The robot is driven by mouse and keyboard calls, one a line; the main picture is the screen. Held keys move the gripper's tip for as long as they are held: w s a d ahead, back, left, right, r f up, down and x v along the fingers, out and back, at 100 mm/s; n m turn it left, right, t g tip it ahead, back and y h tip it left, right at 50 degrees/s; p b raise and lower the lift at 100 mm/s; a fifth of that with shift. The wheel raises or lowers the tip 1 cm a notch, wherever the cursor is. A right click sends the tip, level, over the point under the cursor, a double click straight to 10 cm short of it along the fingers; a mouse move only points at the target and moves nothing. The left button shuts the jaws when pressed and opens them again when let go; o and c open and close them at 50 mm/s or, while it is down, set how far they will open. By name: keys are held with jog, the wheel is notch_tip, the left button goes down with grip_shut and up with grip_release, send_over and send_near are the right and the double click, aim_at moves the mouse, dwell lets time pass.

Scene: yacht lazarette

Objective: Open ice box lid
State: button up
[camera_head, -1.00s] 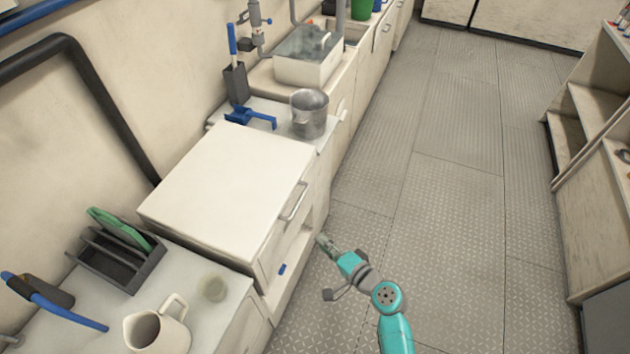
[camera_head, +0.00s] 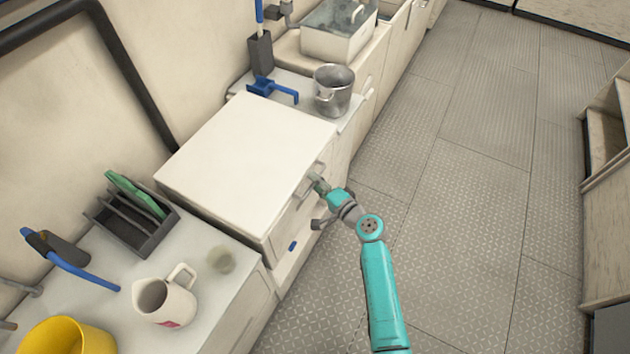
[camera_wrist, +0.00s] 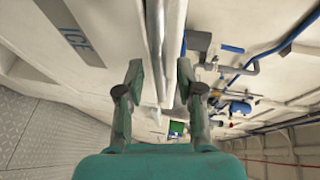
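The ice box (camera_head: 283,237) is a white box set into the counter. Its flat white lid (camera_head: 245,150) lies shut on top. A bar handle (camera_head: 322,168) is on its front edge. In the wrist view an "ICE" label (camera_wrist: 82,40) shows on the box's front face. My gripper (camera_head: 317,183) is at the handle, in front of the lid's edge. In the wrist view my gripper (camera_wrist: 160,84) has its two fingers apart, with the pale handle bar (camera_wrist: 157,45) running between them. I cannot tell whether the fingers touch it.
A steel pot (camera_head: 333,92) and a blue tool (camera_head: 272,88) stand behind the box. A dark rack (camera_head: 135,225) with a green board, a white pitcher (camera_head: 167,297) and a yellow container (camera_head: 65,338) stand on the near counter. The patterned floor (camera_head: 455,190) on the right is clear.

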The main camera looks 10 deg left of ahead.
jog(key=shift+w+a, duration=0.3)
jog(key=shift+a, duration=0.05)
grip_shut()
